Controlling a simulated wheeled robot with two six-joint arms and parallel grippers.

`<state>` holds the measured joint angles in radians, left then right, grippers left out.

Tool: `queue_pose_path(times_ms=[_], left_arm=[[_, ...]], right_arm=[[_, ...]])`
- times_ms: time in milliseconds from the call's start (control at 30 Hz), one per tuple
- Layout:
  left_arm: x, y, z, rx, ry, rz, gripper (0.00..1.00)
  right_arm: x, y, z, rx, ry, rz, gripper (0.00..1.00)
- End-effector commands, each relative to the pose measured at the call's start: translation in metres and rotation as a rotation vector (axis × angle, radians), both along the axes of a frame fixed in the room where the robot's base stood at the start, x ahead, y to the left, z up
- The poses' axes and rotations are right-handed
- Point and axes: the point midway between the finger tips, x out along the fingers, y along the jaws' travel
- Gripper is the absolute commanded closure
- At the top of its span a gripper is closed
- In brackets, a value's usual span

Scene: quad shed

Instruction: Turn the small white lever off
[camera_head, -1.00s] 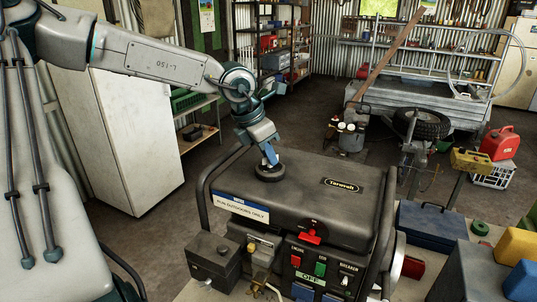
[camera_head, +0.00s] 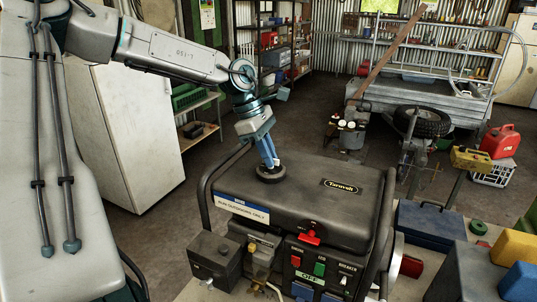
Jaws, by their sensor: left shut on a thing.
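The black generator (camera_head: 330,190) stands on a bench in front of me. Its front panel carries a red switch (camera_head: 297,264), a green switch (camera_head: 320,269) and, under the breaker label, a small white lever (camera_head: 343,281). The lever is too small for me to tell its position. My left gripper (camera_head: 269,164) points down at the round black cap (camera_head: 271,174) on the generator's top, its blue fingers shut on the cap's middle. It is up and to the left of the white lever, well apart from it. My right gripper is not in view.
A red lever (camera_head: 310,238) sticks out at the generator's top front edge. The tubular frame (camera_head: 205,190) rises at its sides. A blue box (camera_head: 430,222) and yellow blocks (camera_head: 515,247) lie to the right. A white fridge (camera_head: 135,130) stands behind my left arm.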

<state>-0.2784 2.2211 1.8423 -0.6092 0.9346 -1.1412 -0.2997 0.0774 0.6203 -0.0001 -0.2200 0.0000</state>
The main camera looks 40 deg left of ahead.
Motion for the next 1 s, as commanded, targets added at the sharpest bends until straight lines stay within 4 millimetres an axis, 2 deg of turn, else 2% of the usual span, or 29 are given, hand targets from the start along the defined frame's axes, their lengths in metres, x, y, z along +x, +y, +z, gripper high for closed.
queue_pose_path(times_ms=[300,767,800,900,1000], left_arm=[[0.0011,0.0007,0.0002,0.002,-0.002,-0.093,1.0],[0.0012,0.0007,0.0007,0.002,-0.002,-0.104,1.0],[0.0012,0.0007,0.0007,0.002,-0.002,-0.104,0.84],[0.0011,0.0006,0.0006,0.002,-0.002,-0.104,0.67],[0.001,0.0005,0.0004,0.002,-0.002,-0.104,0.67]], right_arm=[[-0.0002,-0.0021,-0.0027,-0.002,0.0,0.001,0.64],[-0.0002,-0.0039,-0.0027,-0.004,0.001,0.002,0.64],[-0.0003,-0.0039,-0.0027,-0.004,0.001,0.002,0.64],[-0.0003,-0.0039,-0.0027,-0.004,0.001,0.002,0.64],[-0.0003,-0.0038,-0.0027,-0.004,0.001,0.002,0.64]])
